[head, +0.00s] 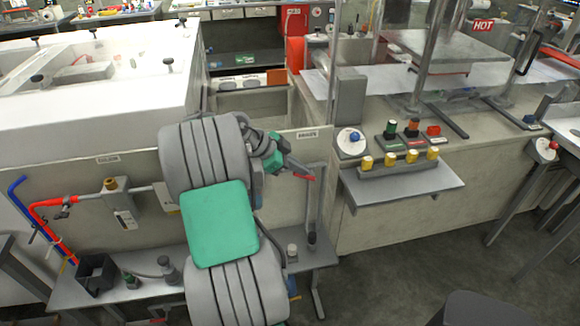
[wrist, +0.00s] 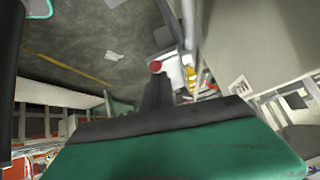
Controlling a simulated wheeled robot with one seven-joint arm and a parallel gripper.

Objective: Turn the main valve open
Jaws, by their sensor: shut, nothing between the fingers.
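My gripper (head: 290,166) is shut and empty. It reaches past my grey and green arm toward a vertical pipe (head: 311,205) at the right end of the low wall. A small red lever (head: 305,177) shows at the fingertips, by this pipe; I cannot tell whether they touch. In the wrist view, my dark fingers (wrist: 157,92) are together above the green palm, with a round red end (wrist: 155,66) just beyond their tips. Another valve (head: 66,206) sits by the red pipe on the left. No readable label tells which is the main valve. My arm hides the middle of the piping.
A low bench (head: 215,276) below holds a black box (head: 97,272) and small bottles. The low wall (head: 290,205) stands close behind my arm. A shelf (head: 400,185) with yellow knobs is to the right. Floor (head: 400,270) in front of it is clear.

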